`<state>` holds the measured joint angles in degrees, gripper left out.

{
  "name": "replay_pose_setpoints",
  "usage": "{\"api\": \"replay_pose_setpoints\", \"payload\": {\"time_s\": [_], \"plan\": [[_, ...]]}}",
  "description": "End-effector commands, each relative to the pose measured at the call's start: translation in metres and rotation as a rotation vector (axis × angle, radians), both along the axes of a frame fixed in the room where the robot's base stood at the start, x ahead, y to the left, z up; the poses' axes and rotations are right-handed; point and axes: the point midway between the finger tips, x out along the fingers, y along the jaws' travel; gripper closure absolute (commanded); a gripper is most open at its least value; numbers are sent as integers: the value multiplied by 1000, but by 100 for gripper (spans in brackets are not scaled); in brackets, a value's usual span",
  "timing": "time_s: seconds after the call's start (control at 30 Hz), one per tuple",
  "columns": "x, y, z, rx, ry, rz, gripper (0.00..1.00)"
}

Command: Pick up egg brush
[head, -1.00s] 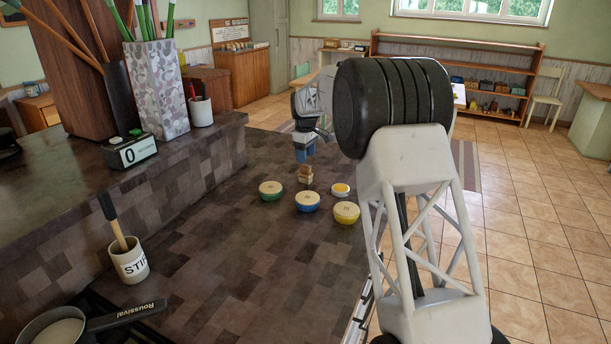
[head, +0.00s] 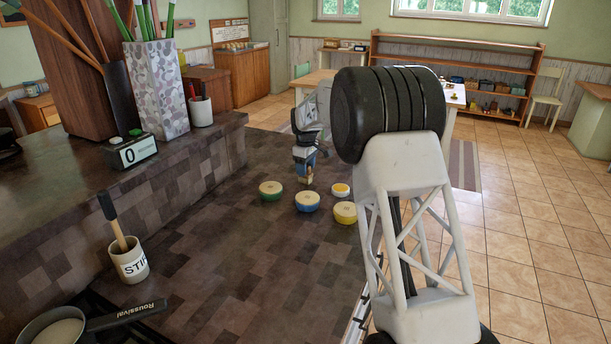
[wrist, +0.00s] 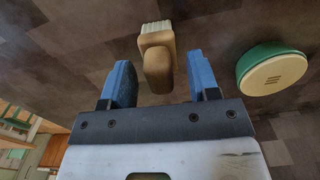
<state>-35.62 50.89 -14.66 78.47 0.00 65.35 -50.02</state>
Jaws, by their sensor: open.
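The egg brush (wrist: 157,62) is a small brown block-like brush with pale bristles at its far end, lying on the dark tiled counter in the wrist view. Its near end reaches between the blue fingers of my gripper (wrist: 158,72) in that picture, with a gap on each side. My gripper is open and empty. In the head view, my gripper (head: 304,164) is just over the brush (head: 307,180) and hides part of it. I cannot tell how much height is left between fingers and brush.
A green bowl with a pale top (head: 271,190) stands beside the brush, also at right in the wrist view (wrist: 273,73). Blue (head: 307,201), yellow (head: 345,212) and small white-and-yellow (head: 341,189) ones stand near. The near counter (head: 230,260) is clear.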

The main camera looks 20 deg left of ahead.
Motion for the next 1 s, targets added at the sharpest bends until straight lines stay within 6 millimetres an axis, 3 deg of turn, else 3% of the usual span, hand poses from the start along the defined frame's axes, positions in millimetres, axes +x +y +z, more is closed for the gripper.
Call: {"api": "replay_pose_setpoints", "payload": {"time_s": [0.5, 0.87, 1.0], "plan": [[0, 0, 0, 0, 0, 0, 45], [0, 0, 0, 0, -1, 0, 100], [0, 0, 0, 1, -1, 0, 100]]}}
